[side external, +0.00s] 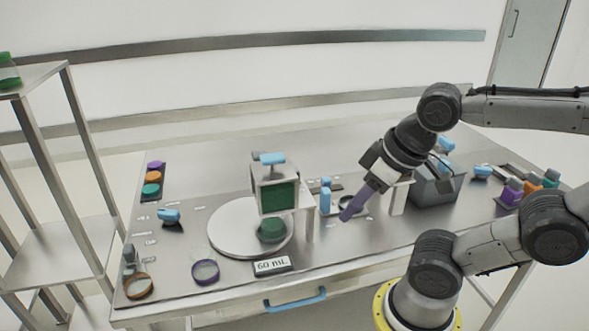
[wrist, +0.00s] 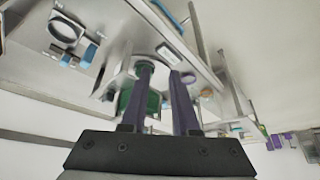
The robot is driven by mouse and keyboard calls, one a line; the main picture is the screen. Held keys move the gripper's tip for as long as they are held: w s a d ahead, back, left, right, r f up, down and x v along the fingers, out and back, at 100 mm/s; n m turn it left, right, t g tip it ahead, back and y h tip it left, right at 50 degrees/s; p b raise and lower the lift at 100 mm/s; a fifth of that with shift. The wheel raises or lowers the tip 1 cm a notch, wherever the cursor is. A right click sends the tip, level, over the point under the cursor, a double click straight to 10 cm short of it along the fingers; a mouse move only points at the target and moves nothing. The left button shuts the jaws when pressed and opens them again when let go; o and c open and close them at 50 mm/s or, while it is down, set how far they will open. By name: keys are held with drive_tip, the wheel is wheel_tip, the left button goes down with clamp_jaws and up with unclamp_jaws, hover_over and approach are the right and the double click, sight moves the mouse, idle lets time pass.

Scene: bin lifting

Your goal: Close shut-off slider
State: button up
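A box-shaped dispenser (side external: 274,175) with a dark green front stands over a round white plate (side external: 225,235) on the table. A light blue handle (side external: 269,158) sits on top of the dispenser; I cannot tell for sure whether this is the shut-off slider or whether it is open. A green mound (side external: 271,230) lies on the plate below. My gripper (side external: 346,215), with purple fingers, is to the right of the dispenser, apart from it. In the wrist view my gripper (wrist: 162,72) has its fingers apart with nothing seen held, and the green of the dispenser (wrist: 125,100) shows partly behind them.
A light blue bottle-like piece (side external: 326,196) stands between dispenser and gripper. A grey bin (side external: 437,185) is to the right. A "60 ML" sign (side external: 271,265), purple ring (side external: 205,271) and brown ring (side external: 139,286) lie near the front edge. A shelf (side external: 55,240) stands left.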

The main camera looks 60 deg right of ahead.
drive_tip(key=o, duration=0.4)
drive_tip(key=w+r, duration=0.1)
drive_tip(key=r, duration=0.1)
drive_tip(key=w+r+m, duration=0.1)
drive_tip(key=r, duration=0.1)
drive_tip(key=w+r+m, duration=0.1)
drive_tip(key=r, duration=0.1)
drive_tip(key=shift+d+r+g, duration=0.35)
drive_tip(key=shift+d+g, duration=0.05)
drive_tip(key=w+d+r+m+g, duration=0.2)
drive_tip(key=w+d+r+m, duration=0.1)
drive_tip(key=w+r, duration=0.25)
drive_tip(key=m+g, duration=0.2)
drive_tip(key=m, duration=0.1)
hover_over(295, 169)
wheel_tip(295, 169, down, 4)
wheel_tip(295, 169, down, 14)
drive_tip(key=shift+r, duration=0.2)
clamp_jaws()
